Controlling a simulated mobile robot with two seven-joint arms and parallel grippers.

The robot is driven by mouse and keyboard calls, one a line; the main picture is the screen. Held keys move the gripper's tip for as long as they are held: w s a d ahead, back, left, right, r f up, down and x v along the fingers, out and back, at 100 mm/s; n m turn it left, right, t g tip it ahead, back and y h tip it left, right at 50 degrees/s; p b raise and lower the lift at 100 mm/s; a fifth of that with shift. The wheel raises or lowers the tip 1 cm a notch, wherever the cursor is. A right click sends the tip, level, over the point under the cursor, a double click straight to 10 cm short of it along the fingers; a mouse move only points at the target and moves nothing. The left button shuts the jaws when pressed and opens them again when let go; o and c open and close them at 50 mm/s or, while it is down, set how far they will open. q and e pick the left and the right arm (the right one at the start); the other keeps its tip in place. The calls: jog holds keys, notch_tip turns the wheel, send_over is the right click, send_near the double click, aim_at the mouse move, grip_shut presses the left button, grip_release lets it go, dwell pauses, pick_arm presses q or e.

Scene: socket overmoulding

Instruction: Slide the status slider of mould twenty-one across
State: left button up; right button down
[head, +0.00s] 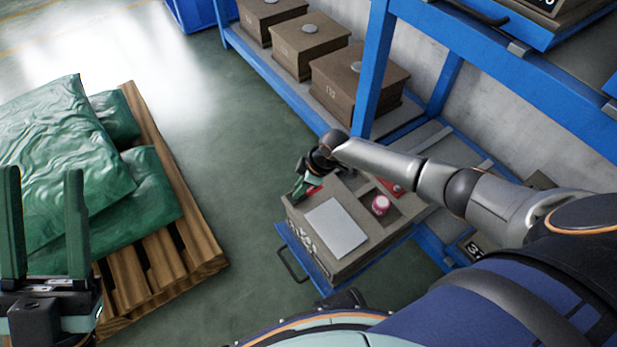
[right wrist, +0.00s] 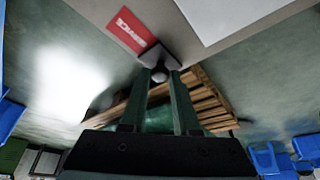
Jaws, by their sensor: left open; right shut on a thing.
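The mould (head: 357,258) is a brown-grey block on a pulled-out blue drawer; the white marking on its front edge is not readable here. My right gripper (head: 297,194) is at that corner. In the right wrist view its fingers are shut on a small dark knob (right wrist: 160,73), the status slider's knob, beside the red plate. The slider's track is hidden. My left gripper (head: 44,185) is open and empty at the far left, in front of the pallet.
Several brown boxes (head: 310,45) stand on the blue rack (head: 372,75). Green sacks (head: 60,160) lie on a wooden pallet (head: 200,240). The floor between is clear.

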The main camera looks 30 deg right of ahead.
jog(key=c, duration=0.7)
grip_release()
jog(key=shift+a, duration=0.15)
jog(key=shift+o, duration=0.2)
pick_arm(q)
notch_tip(320, 180, up, 6)
jog(key=m+p, duration=0.1)
jog(key=p, duration=0.5)
jog(key=shift+a+r, duration=0.15)
jog(key=shift+a, duration=0.15)
pick_arm(e)
jog(key=v, duration=1.2)
jog(key=shift+r, duration=0.25)
pick_arm(q)
jog(key=shift+s+r, duration=0.1)
